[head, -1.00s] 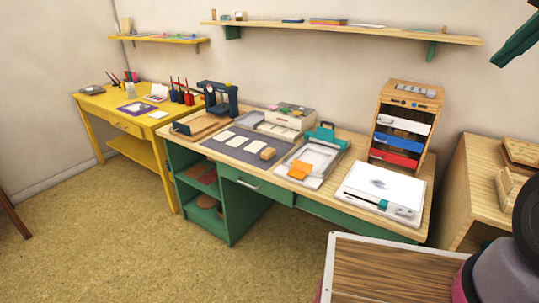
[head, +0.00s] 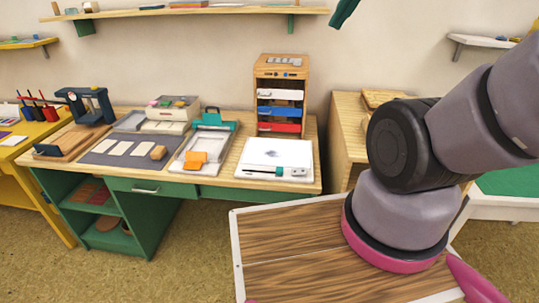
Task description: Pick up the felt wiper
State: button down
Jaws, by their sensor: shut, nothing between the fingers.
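I cannot pick out the felt wiper with certainty. A small tan block (head: 158,152) lies at the right end of a dark mat on the green bench. An orange folded piece (head: 195,160) lies at the front of a grey tray. Several small coloured items (head: 172,103) sit on top of a pale box behind the mat; they are too small to name. My arm rises at the right of the head view, but its gripper is outside the picture.
The green bench (head: 146,187) carries the dark mat (head: 97,158), a press (head: 88,105), a white flat device (head: 272,160) and a drawer tower (head: 280,68). A wooden cabinet (head: 344,140) stands right of it. A yellow desk (head: 12,165) is at left. Open floor lies in front.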

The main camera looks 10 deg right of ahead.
aim_at(159, 153)
jog(key=i+j+u, duration=0.2)
jog(key=u, duration=0.25)
jog(key=i+u, duration=0.85)
jog(key=k+j, duration=0.05)
jog(key=k, duration=0.05)
